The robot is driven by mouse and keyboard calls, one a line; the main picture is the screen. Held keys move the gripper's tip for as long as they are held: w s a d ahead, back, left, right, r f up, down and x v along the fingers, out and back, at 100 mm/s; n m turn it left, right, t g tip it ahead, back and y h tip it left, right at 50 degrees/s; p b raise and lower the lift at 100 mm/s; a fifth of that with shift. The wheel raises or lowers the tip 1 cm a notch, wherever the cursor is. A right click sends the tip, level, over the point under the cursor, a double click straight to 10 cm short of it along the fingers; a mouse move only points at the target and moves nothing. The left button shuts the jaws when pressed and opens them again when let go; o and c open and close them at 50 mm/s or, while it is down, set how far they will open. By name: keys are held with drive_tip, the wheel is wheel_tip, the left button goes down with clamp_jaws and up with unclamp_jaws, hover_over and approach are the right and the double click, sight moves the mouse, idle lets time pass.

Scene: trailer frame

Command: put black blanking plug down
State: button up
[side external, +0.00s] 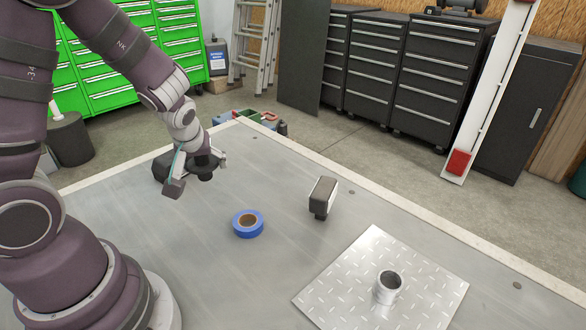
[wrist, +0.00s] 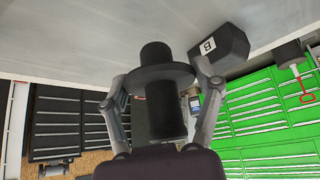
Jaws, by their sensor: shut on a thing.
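The black blanking plug (wrist: 156,57) is a dark round piece with a wide flange. In the wrist view it sits between the two fingers of my gripper (wrist: 161,82), which is shut on it. In the side view my gripper (side external: 196,160) is over the far left part of the grey table, with the plug (side external: 206,174) under it. I cannot tell whether the plug touches the tabletop.
A dark block marked B (wrist: 222,52) stands close beside the plug. A blue tape roll (side external: 248,230), a black and grey block (side external: 322,196) and a tread plate (side external: 350,285) bearing a metal pipe stub (side external: 388,288) are on the table (side external: 210,285). Bare tabletop lies between them.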

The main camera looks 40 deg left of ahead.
sight(211, 199)
drive_tip(key=shift+a+f+n, duration=0.1)
drive_tip(key=shift+f+n, duration=0.05)
drive_tip(key=shift+n, duration=0.25)
wheel_tip(211, 199, down, 7)
drive_tip(key=shift+f, duration=0.1)
drive_tip(key=o, duration=1.2)
drive_tip(key=shift+f, duration=0.1)
drive_tip(key=s+d+r+m+t+h, duration=0.1)
drive_tip(key=s+d+r+m+h, duration=0.1)
drive_tip(key=d+r+m, duration=0.4)
drive_tip(key=s+d+r+m+t+h, duration=0.1)
drive_tip(key=s+d+r+m+h, duration=0.2)
drive_tip(key=r, duration=1.1)
drive_tip(key=s+d+m, duration=0.2)
drive_tip(key=d+m, duration=0.1)
drive_tip(key=d, duration=0.2)
drive_tip(key=shift+s, duration=0.3)
